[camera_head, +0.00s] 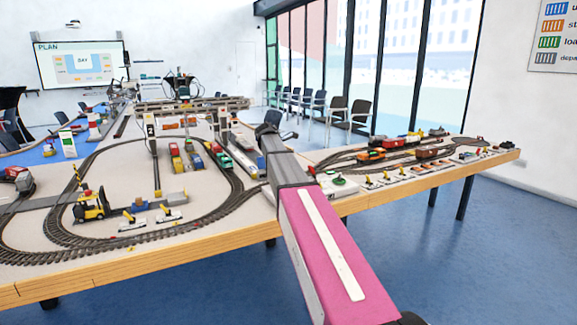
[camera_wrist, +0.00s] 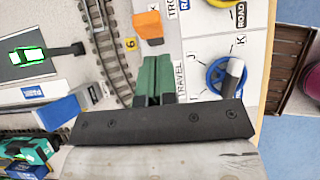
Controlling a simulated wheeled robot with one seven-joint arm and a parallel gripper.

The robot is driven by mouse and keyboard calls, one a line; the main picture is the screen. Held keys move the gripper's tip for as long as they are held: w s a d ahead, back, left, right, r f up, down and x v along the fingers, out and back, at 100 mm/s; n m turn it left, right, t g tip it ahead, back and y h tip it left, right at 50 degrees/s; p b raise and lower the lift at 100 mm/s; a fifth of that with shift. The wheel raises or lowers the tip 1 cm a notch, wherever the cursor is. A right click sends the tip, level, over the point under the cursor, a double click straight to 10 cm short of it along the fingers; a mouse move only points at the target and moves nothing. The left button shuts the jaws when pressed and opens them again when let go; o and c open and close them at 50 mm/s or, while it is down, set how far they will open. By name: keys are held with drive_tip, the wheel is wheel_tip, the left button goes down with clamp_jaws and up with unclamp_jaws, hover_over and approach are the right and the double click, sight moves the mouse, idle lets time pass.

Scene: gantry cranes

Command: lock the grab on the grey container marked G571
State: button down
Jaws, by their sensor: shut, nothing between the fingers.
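My gripper (camera_wrist: 155,75) shows in the wrist view as two green fingers close together, with nothing between them. It is over a white panel with the word TRAVEL. Just right of it is a blue ring with a grey lever (camera_wrist: 232,77), near the letters J and K. In the head view my pink arm reaches over the table and its gripper cannot be made out. A gantry crane (camera_head: 190,105) stands over the tracks, with several small coloured containers and vehicles below. I cannot make out the mark G571 or tell which container is the grey one. The grab cannot be made out.
An orange block (camera_wrist: 149,28) lies near the track's yellow 6 marker. A yellow round control (camera_wrist: 222,2) is at the top of the wrist view. The blue floor right of the table is clear.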

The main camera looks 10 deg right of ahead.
drive_tip(key=v, duration=1.1)
drive_tip(key=shift+d+r, duration=0.15)
drive_tip(key=shift+r, duration=0.3)
idle(0.4)
